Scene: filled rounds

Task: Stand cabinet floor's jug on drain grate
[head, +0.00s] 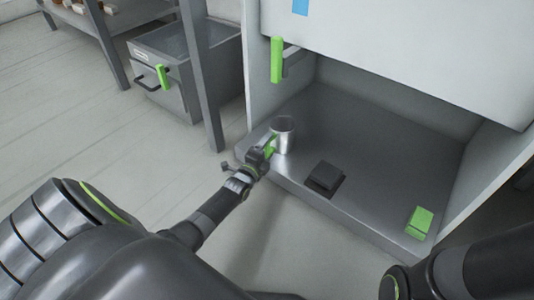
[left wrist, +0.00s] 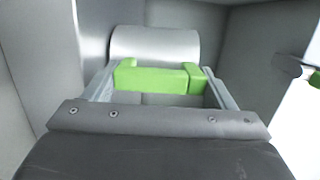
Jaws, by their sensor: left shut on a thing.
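The jug (head: 284,128) is a silver metal cylinder with a green handle. It stands at the left front of the cabinet floor (head: 375,150). My left gripper (head: 265,151) is at its near left side, shut on the green handle. In the left wrist view the jug's body (left wrist: 155,43) is just beyond the green handle (left wrist: 150,78), which lies between the fingers of the left gripper (left wrist: 160,82). My right gripper is out of view; only part of that arm shows at lower right.
A raised cabinet front with a green handle (head: 277,60) hangs above. A grey box unit (head: 190,65) and a shelf post (head: 203,90) stand at left.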

